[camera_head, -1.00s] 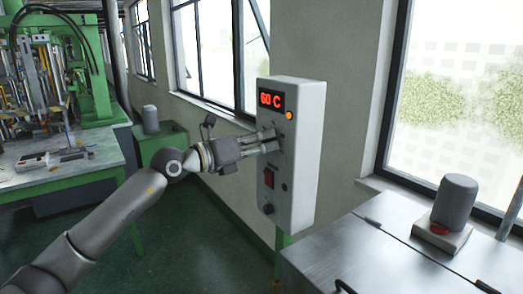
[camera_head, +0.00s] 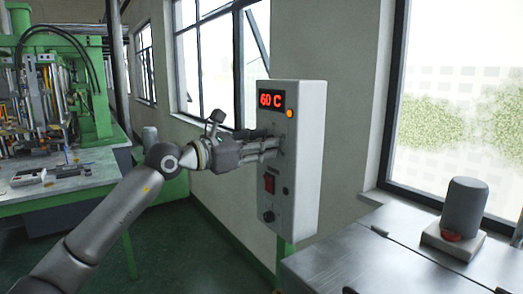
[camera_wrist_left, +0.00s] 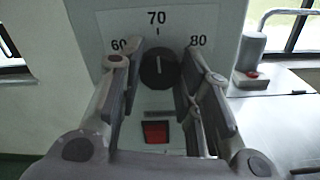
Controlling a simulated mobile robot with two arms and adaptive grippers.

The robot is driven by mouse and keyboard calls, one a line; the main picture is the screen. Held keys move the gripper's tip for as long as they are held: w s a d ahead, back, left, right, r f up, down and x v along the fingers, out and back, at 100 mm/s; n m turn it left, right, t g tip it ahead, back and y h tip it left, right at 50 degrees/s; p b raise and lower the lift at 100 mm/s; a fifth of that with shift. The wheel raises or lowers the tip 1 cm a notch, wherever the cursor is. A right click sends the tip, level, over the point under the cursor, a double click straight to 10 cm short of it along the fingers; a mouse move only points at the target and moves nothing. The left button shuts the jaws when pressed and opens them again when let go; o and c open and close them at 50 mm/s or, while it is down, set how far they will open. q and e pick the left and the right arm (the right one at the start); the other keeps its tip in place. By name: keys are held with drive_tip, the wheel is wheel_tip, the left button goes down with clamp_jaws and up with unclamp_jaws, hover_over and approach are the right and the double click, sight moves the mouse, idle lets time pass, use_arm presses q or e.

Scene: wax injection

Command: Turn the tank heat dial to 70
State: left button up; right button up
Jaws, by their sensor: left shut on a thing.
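The tank heat dial (camera_wrist_left: 160,68) is a round black knob on the grey control box (camera_head: 305,160). In the left wrist view its scale reads 60, 70 and 80, with 70 at the top. A pale mark on the knob points up, roughly toward 70. The red display (camera_head: 271,99) reads 60 C. My left gripper (camera_head: 276,147) is shut on the dial, with one finger on each side of it in the left wrist view (camera_wrist_left: 160,72). In the head view the fingers hide the dial. My right gripper is not in view.
Below the dial is a red switch (camera_wrist_left: 156,132). An orange lamp (camera_head: 290,113) is beside the display. A metal-topped unit (camera_head: 350,255) stands at the right with a grey cylinder (camera_head: 463,208) on it. A green machine (camera_head: 92,90) and a bench stand at the left.

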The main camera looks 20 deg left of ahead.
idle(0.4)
use_arm(q)
drive_tip(key=o, duration=1)
drive_tip(key=shift+v, duration=6)
